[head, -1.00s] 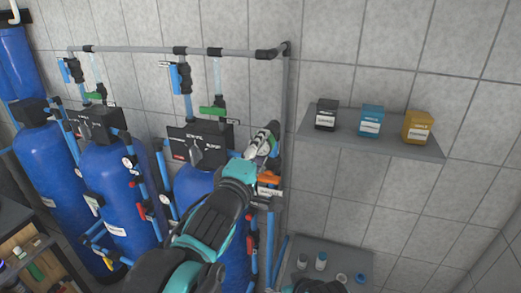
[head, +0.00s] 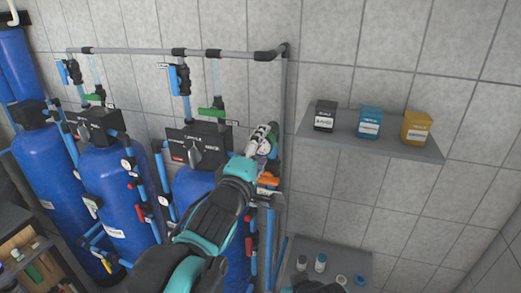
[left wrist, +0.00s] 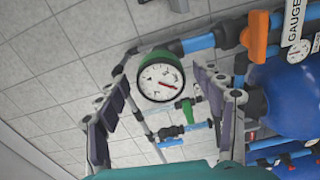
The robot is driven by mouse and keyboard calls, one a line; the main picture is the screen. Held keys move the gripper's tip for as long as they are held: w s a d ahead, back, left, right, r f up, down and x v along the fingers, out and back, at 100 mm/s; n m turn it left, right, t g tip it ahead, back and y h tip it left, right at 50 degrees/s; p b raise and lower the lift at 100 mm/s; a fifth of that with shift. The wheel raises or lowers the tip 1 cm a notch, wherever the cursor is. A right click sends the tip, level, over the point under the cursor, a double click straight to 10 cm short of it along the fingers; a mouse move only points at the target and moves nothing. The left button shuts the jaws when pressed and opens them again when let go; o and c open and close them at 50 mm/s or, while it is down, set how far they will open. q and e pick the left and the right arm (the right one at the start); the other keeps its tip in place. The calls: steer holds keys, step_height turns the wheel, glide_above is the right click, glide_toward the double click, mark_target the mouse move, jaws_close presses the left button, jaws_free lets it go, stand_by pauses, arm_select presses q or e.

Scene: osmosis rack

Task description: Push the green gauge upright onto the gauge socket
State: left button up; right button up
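The green gauge (left wrist: 160,82) has a green rim and a white dial with a red needle. In the left wrist view it is between the fingers of my left gripper (left wrist: 160,72), near the tips, with a gap showing on each side. In the head view my left gripper (head: 264,133) is at the right end of the pipework, and the gauge (head: 265,147) shows small beside its fingers. The fingers are apart. The gauge socket cannot be made out clearly, nor whether the gauge touches it.
An orange valve handle (left wrist: 259,34) and a "GAUGE" label (left wrist: 294,22) are close to the right of my left gripper. Blue tanks (head: 115,190) and pipes crowd the left. A wall shelf (head: 390,146) with three small boxes is at right; clear wall lies between.

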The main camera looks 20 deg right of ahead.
arm_select(q)
steer(key=shift+s+a, duration=0.1)
steer(key=v, duration=1.1)
steer(key=a+f+m+g+y+b, duration=0.15)
steer(key=a+f+b, duration=0.4)
steer(key=f, duration=0.65)
steer(key=a+f+m+y+b, duration=0.1)
steer(key=a+f+y+b, duration=0.35)
steer(key=f, duration=0.75)
steer(key=a+f+m+g+y+b, duration=0.1)
steer(key=a+f+m+b, duration=0.1)
steer(key=a+f+b, duration=0.6)
steer(key=s+a+f+m+g+y+b, duration=0.1)
steer(key=f+b, duration=0.4)
steer(key=f, duration=0.6)
steer(key=s+a+f+m+g+y+b, duration=0.1)
steer(key=s+a+f+b, duration=0.3)
steer(key=f, duration=0.7)
steer(key=s+a+f+m+g+y+b, duration=0.1)
steer(key=s+a+f+m+g+b, duration=0.2)
steer(key=f+b, duration=0.4)
step_height(320, 180, down, 5)
steer(key=shift+s+a+r+m, duration=0.2)
steer(key=shift+a+m, duration=0.15)
steer(key=shift+a, duration=0.3)
